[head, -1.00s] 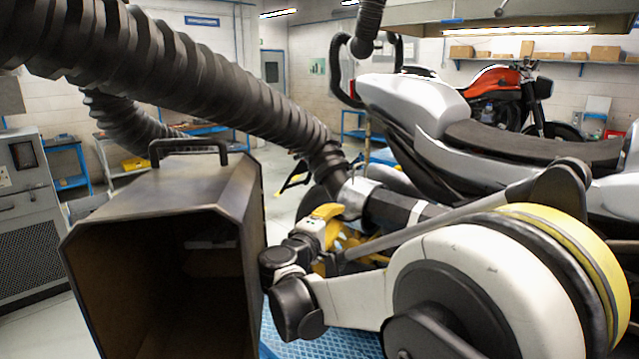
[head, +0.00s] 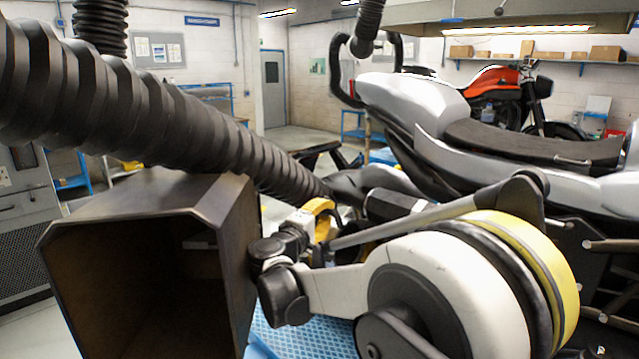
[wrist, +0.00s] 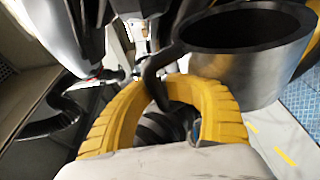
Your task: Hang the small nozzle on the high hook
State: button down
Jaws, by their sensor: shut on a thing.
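The small nozzle is a short black round funnel with an open mouth, seen close up at the upper right of the wrist view (wrist: 262,68). A thin dark curved handle (wrist: 153,78) runs from its side down between my yellow fingertips. My gripper (wrist: 166,88) is shut on this handle. In the head view my gripper (head: 321,212) is partly hidden by my own arm. A thick black ribbed hose (head: 180,115) crosses from the upper left to just beside it; the joint with the nozzle is hard to make out. I cannot make out the high hook.
A large dark open-fronted box (head: 205,190) stands close at the left of my arm, under the hose. A silver-grey motorcycle (head: 500,145) fills the right side. An orange motorcycle (head: 497,78) is behind it. Free floor shows near the door (head: 272,90).

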jog(key=shift+w+a+r, duration=0.15)
jog(key=shift+w+a, duration=0.8)
jog(key=shift+a, duration=0.1)
jog(key=shift+w+a+r, duration=0.1)
jog(key=shift+w+a, duration=0.35)
dwell(0.7)
jog(key=shift+a, duration=0.1)
jog(key=s+a+r, duration=0.2)
jog(key=s+a, duration=0.4)
jog(key=a, duration=0.1)
jog(key=shift+s+a+r+p, duration=0.15)
jog(key=shift+s+r+p, duration=0.2)
jog(key=shift+p, duration=0.1)
dwell(1.0)
jog(key=shift+f, duration=0.1)
